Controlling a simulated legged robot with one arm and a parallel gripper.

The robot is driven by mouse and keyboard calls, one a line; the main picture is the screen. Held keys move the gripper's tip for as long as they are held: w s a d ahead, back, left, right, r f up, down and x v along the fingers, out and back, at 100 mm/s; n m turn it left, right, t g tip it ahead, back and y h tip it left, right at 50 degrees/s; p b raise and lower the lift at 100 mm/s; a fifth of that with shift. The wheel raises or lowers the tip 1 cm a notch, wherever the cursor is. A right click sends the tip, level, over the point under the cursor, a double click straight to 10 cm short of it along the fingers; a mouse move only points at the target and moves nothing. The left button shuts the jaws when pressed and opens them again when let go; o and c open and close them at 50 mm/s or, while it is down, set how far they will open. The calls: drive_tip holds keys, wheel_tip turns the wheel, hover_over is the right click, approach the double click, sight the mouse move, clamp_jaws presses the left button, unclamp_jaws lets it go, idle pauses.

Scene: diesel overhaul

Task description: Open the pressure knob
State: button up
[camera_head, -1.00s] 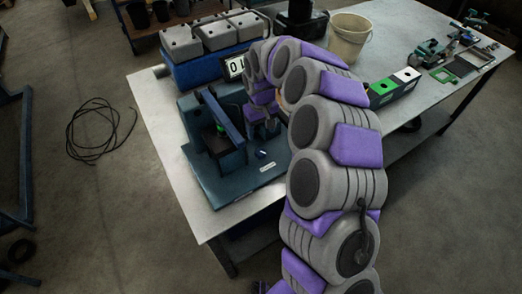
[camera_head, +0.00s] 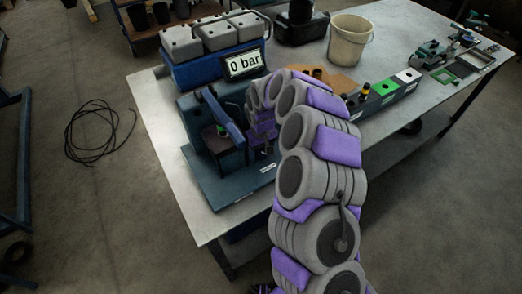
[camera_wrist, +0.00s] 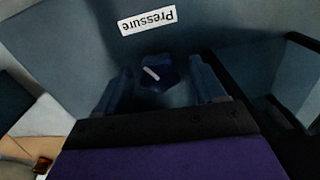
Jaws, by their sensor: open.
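The pressure knob (camera_wrist: 157,74) is a dark blue knob with a white slanted index line, in the middle of the wrist view. The "Pressure" label (camera_wrist: 147,20) appears upside down beyond it. My gripper (camera_wrist: 160,68) is open, one dark blue finger on each side of the knob. I cannot tell whether the fingertips reach around it, but a gap shows on both sides. In the head view the knob is hidden behind my arm, at the blue test stand (camera_head: 232,192).
The stand's blue lever (camera_head: 223,118) and upright rise left of my gripper. Grey-topped blue containers (camera_head: 213,37) stand behind. The table's front-left corner is bare.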

sight(261, 152)
drive_tip(key=shift+c, duration=0.3)
drive_tip(key=c, duration=1)
drive_tip(key=shift+d+n+p, duration=0.15)
drive_tip(key=shift+n+p, duration=0.25)
drive_tip(key=shift+n, duration=0.4)
drive_tip(key=shift+n+p, duration=0.35)
drive_tip(key=shift+n, duration=1.15)
drive_tip(key=o, duration=1.1)
drive_tip(key=shift+c, duration=0.2)
wheel_tip(261, 152, up, 17)
drive_tip(key=p, duration=0.2)
drive_tip(key=shift+r, duration=0.15)
